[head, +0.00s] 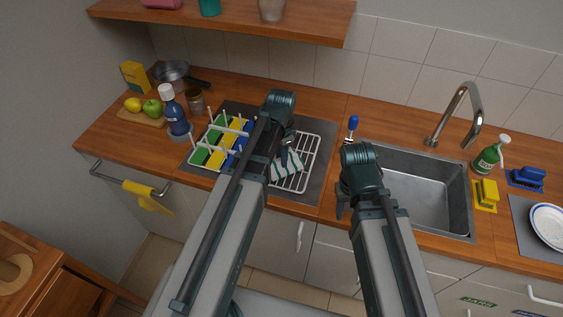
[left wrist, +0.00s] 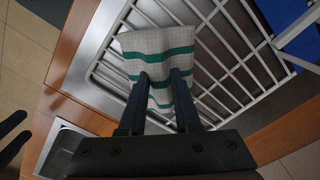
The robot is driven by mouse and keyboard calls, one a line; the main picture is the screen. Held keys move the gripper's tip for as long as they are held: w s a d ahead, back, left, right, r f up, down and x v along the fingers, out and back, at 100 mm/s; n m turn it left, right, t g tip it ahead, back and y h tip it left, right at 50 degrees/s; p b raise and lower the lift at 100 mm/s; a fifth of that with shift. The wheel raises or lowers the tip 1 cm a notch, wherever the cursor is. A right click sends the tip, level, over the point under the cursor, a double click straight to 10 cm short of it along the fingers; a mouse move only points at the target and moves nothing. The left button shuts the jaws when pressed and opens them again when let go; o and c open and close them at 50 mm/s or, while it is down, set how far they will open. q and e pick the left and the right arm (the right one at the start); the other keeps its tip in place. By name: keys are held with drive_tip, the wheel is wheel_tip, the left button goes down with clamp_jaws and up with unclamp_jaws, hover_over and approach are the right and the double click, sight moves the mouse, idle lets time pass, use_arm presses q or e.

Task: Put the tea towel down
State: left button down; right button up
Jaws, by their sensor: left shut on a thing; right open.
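The tea towel (left wrist: 158,52) is white with green stripes. In the left wrist view it hangs between the fingers of my left gripper (left wrist: 163,78), which is shut on it. The towel is over the white wire rack (left wrist: 225,58); I cannot tell whether it touches the wires. In the head view the towel (head: 288,168) shows at the right part of the rack (head: 308,158), just below my left gripper (head: 290,152). My right gripper (head: 345,200) is open and empty at the left edge of the sink, partly hidden by its own wrist.
Coloured boards stand in the rack's left part, including a green one (head: 201,155). A blue bottle (head: 176,120) stands left of it. The sink (head: 425,195) and tap (head: 462,110) are to the right. A shelf (head: 240,18) hangs above.

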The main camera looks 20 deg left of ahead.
use_arm(q)
drive_tip(key=shift+f, duration=0.15)
use_arm(e)
drive_tip(key=shift+f, duration=0.15)
use_arm(q)
drive_tip(key=c, duration=1.1)
unclamp_jaws()
drive_tip(key=shift+f, duration=0.1)
drive_tip(key=o, duration=0.5)
wheel_tip(320, 180, up, 13)
drive_tip(key=p, duration=1.2)
drive_tip(key=s+d+n, duration=0.2)
drive_tip(key=s+d, duration=0.1)
drive_tip(key=s, duration=0.1)
drive_tip(key=s+d+n, duration=0.1)
drive_tip(key=s+d, duration=0.3)
drive_tip(key=s, duration=0.1)
drive_tip(key=s+d+n+y, duration=0.1)
drive_tip(key=s+d+n, duration=0.1)
drive_tip(key=s+d, duration=0.2)
drive_tip(key=shift+s+f+n, duration=0.2)
drive_tip(key=shift+s+n, duration=0.1)
drive_tip(key=shift+s, duration=0.15)
use_arm(e)
wheel_tip(320, 180, up, 12)
